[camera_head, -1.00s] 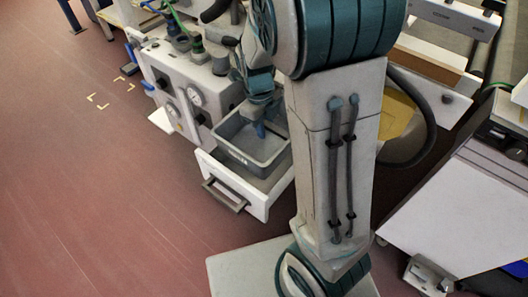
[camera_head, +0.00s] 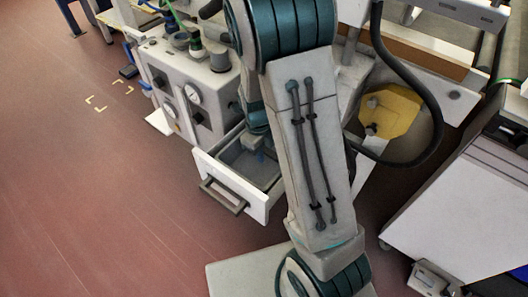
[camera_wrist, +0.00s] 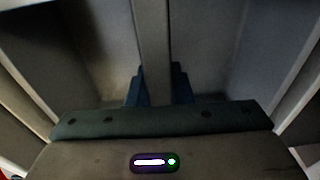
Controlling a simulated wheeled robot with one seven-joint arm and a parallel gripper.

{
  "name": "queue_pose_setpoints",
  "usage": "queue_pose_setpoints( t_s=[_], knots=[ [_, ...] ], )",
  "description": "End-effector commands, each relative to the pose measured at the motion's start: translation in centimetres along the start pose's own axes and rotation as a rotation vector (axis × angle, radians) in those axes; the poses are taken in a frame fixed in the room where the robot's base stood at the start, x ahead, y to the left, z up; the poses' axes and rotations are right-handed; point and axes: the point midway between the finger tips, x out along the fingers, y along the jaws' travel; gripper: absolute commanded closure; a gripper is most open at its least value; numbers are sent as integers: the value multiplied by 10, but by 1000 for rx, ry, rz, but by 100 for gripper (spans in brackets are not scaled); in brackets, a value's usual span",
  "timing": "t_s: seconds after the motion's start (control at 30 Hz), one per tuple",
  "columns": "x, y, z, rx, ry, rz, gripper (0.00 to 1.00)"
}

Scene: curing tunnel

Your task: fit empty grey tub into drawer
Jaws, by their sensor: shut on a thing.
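The empty grey tub (camera_head: 236,158) is down inside the open white drawer (camera_head: 236,179), and its right part is hidden behind my arm. My gripper (camera_head: 260,157) is at the tub, mostly hidden by my arm. In the wrist view my gripper's blue fingers (camera_wrist: 157,88) are shut on the tub's wall (camera_wrist: 151,40), which runs up the picture between them. Whether the tub rests on the drawer's floor cannot be told.
The drawer's dark handle (camera_head: 222,196) faces the open red floor (camera_head: 110,200) at left. A grey panel with gauges (camera_head: 185,85) stands above the drawer. A white cart (camera_head: 455,205) is at right, with a yellow plate (camera_head: 390,110) behind my arm.

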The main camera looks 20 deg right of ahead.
Motion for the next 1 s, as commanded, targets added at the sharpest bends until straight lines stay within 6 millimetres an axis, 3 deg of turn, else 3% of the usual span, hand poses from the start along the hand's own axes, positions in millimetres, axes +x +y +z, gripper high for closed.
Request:
queue_pose_setpoints(
  t_s=[0.2,0.23,0.3,0.67,1.0],
  knots=[
    [2,0,0,0,0,0,100],
    [1,0,0,0,0,0,72],
    [1,0,0,0,0,0,59],
    [-6,0,0,-1,-2,-1,59],
    [-74,0,1,-2,-4,-2,59]
  ],
)
